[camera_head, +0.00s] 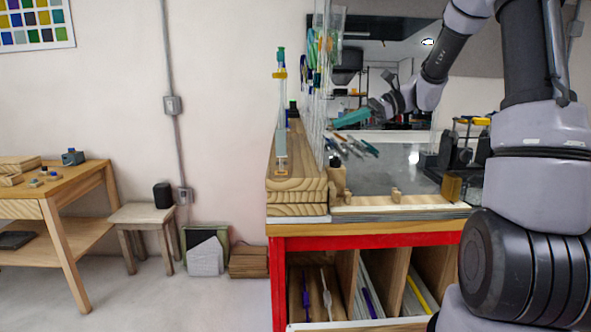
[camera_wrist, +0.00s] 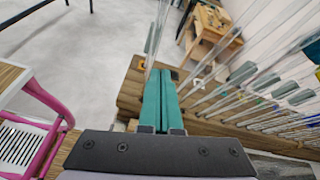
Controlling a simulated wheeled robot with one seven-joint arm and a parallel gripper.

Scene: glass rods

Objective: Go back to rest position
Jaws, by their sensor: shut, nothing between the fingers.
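My gripper (camera_head: 338,125) is in front of the upright glass rods in the head view, with its teal fingers pointing left. In the wrist view its two teal fingers (camera_wrist: 160,75) lie side by side, shut and empty. Several clear glass rods (camera_wrist: 245,75) with grey-green parts rise from a wooden block (camera_wrist: 130,90) to the right of the fingers. In the head view one glass rod (camera_head: 281,110) with a yellow band and teal top stands upright on the stacked wooden block (camera_head: 295,185). One rod shows just beyond the fingertips in the wrist view; whether it touches them I cannot tell.
A red-framed bench (camera_head: 370,240) carries the block, with dividers and coloured rods below. A wooden table (camera_head: 85,180), a stool (camera_head: 145,215) and wooden boxes (camera_head: 248,262) stand to the left. A pink frame (camera_wrist: 50,105) is at left in the wrist view. Floor between is clear.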

